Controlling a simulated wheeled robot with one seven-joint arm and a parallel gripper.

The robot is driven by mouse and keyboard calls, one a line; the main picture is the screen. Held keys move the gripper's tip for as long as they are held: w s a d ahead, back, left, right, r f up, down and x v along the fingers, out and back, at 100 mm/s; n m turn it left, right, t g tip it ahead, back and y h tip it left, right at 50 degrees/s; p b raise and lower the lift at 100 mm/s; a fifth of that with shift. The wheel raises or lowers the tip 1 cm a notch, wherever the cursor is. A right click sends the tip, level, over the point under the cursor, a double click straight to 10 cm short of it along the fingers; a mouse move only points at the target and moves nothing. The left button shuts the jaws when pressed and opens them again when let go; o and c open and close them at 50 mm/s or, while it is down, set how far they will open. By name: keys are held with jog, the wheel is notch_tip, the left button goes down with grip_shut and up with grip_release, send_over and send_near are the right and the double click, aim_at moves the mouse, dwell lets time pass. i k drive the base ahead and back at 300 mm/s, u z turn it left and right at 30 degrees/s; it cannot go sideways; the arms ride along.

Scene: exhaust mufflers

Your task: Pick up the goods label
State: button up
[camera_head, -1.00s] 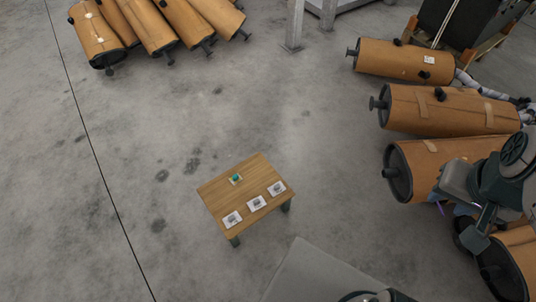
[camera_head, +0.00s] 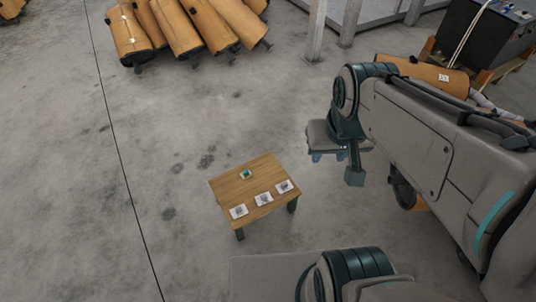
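A small wooden table (camera_head: 232,190) stands on the floor below the middle of the view. Three white cards with dark print, which look like labels, lie in a row along its near side: a left card (camera_head: 239,212), a middle card (camera_head: 263,199) and a right card (camera_head: 284,186). Which one is the goods label cannot be told. A small green item on a pale card (camera_head: 246,174) lies near the table's far side. My gripper (camera_head: 327,157) hangs to the upper right of the table in the picture, apart from the cards. Its fingers are too small and partly hidden to read.
Brown mufflers (camera_head: 205,22) lie in a row at the upper left. Another muffler (camera_head: 425,75) lies at the right, partly behind my arm. A grey metal post (camera_head: 316,30) stands at the back. The concrete floor around the table is clear.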

aim_at(286, 186)
jog(key=u, duration=3.55)
jog(key=k, duration=1.75)
jog(key=z, duration=2.1)
jog(key=i, duration=1)
